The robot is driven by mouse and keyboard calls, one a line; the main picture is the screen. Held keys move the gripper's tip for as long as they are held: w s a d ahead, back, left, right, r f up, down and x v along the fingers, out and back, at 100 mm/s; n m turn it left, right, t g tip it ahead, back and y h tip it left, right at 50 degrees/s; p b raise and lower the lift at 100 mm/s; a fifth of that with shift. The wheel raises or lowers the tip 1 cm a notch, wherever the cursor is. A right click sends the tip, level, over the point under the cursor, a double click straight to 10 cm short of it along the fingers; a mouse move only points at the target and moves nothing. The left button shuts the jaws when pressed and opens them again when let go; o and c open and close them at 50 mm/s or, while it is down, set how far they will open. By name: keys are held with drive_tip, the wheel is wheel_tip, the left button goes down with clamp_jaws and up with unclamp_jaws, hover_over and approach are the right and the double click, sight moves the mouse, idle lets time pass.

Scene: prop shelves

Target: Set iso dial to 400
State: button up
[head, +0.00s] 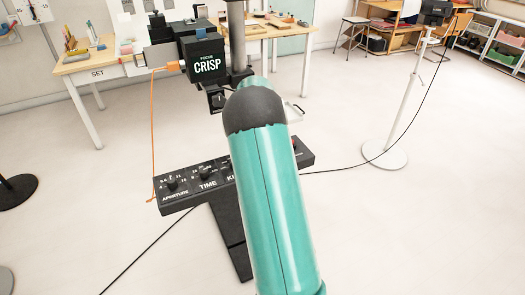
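A long black control panel (180,203) stands at the middle of the view, with dials along its top. The aperture dial (171,184) is at its left end, and the time dial (206,173) is to the right of it. A third label starting with "KI" is cut off by my teal arm. No dial marked ISO shows; my arm hides the panel's middle and much of its right part. A small bit of red shows near the right end. My gripper cannot be made out in this view.
A black camera-like box marked "CRISP" (207,66) sits on a grey column (237,35) behind the panel. An orange cable (153,130) hangs at its left. A white stand (399,95) is at right. Tables line the back; open floor lies around.

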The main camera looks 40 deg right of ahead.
drive_tip(key=shift+d, duration=0.1)
idle(0.4)
drive_tip(key=o, duration=1)
wheel_tip(320, 180, up, 14)
drive_tip(key=shift+f, duration=0.1)
